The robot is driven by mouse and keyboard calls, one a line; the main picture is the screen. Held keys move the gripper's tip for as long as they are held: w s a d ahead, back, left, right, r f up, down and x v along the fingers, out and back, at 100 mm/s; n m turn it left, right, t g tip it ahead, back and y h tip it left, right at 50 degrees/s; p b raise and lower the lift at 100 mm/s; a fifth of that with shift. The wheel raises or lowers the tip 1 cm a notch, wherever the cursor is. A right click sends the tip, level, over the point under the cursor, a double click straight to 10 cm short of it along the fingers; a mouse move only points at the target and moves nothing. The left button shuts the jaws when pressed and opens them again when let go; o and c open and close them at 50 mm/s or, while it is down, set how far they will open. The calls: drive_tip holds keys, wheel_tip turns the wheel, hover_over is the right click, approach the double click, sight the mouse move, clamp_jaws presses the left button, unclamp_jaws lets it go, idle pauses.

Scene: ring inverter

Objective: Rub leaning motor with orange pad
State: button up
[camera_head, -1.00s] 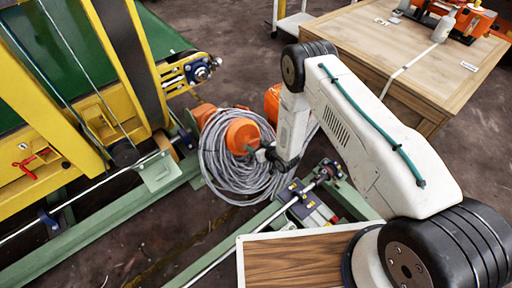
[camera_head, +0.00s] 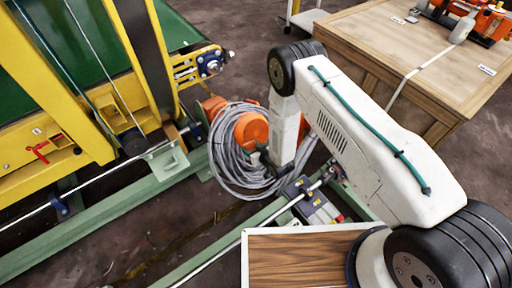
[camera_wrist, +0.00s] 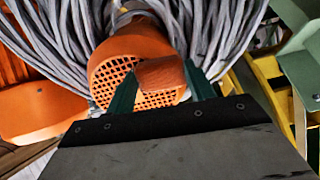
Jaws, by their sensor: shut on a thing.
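An orange motor (camera_head: 250,129) with a round grille end sits inside a loop of grey cable beside the green frame. In the wrist view the motor (camera_wrist: 118,52) is directly ahead, its grille facing my gripper. My gripper (camera_wrist: 160,88) has teal fingers shut on a small orange-brown pad (camera_wrist: 160,72). The pad overlaps the right part of the grille; I cannot tell whether it touches. In the head view my gripper (camera_head: 268,157) is at the motor's lower right, and the pad is hidden there.
Thick grey cable coils (camera_head: 226,165) surround the motor. A second orange body (camera_wrist: 42,110) lies at the left of the wrist view. A yellow and green conveyor frame (camera_head: 90,60) stands left, a green rail (camera_head: 225,235) runs in front, and a wooden crate table (camera_head: 425,65) stands right.

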drive_tip(key=v, duration=0.6)
idle(0.6)
drive_tip(key=shift+d, duration=0.1)
drive_tip(key=v, duration=0.3)
idle(0.3)
drive_tip(key=shift+w, duration=0.1)
idle(0.4)
